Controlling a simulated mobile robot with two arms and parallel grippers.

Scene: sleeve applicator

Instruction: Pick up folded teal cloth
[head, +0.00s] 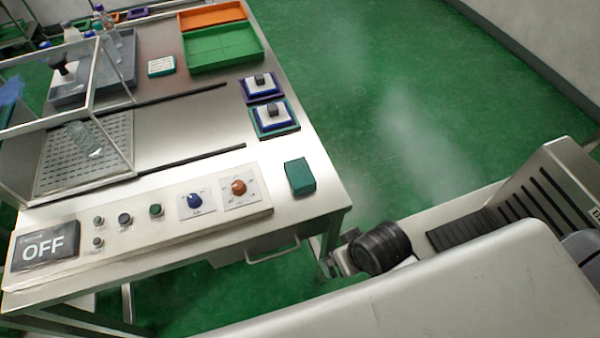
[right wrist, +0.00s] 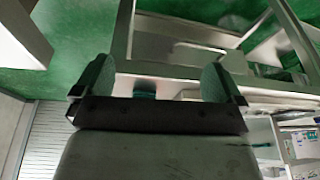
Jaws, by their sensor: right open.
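The folded teal cloth (head: 300,177) lies flat at the right front corner of the steel table, right of the control panel, in the head view. A small teal patch between the fingers in the right wrist view (right wrist: 145,88) may be the same cloth; I cannot be sure. My right gripper (right wrist: 160,78) is open, its two teal-padded fingers wide apart with nothing gripped. In the head view my right arm is low at the right, beyond the table's front corner and apart from the cloth. My left gripper is not in view.
The control panel (head: 150,222) with knobs and an OFF display (head: 45,246) runs along the table's front. Two blue-and-white stacked pieces (head: 273,118) stand behind the cloth. A green tray (head: 222,48) and clear enclosure (head: 110,120) are farther back. Green floor is open at right.

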